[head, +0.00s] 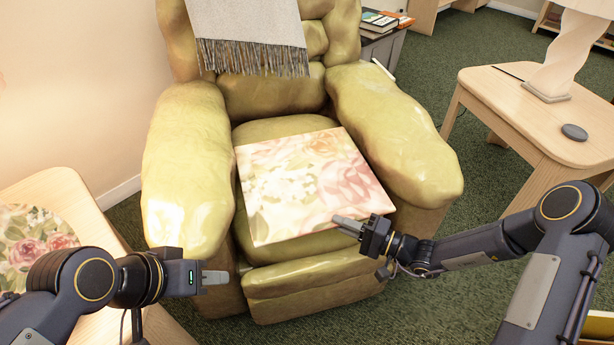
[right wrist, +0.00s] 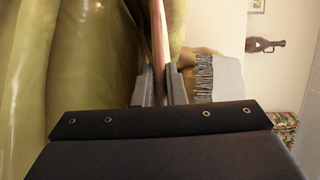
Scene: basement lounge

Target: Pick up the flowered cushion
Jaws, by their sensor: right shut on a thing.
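The flowered cushion (head: 300,185) is a flat square with pink and cream flowers. It lies on the seat of the yellow-green armchair (head: 265,127). My right gripper (head: 345,223) is at the cushion's front right edge. In the right wrist view the cushion's edge (right wrist: 158,45) stands as a thin strip between the two fingers (right wrist: 159,85), which are shut on it. My left gripper (head: 215,277) is left of the chair's front, apart from the cushion. Its finger shows from the side, so its opening cannot be told.
A grey fringed throw (head: 250,35) hangs over the chair's back. The chair's padded arms rise on both sides of the seat. A wooden side table (head: 510,105) with a lamp (head: 570,50) stands at right. Another table (head: 60,190) with a floral item stands at left.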

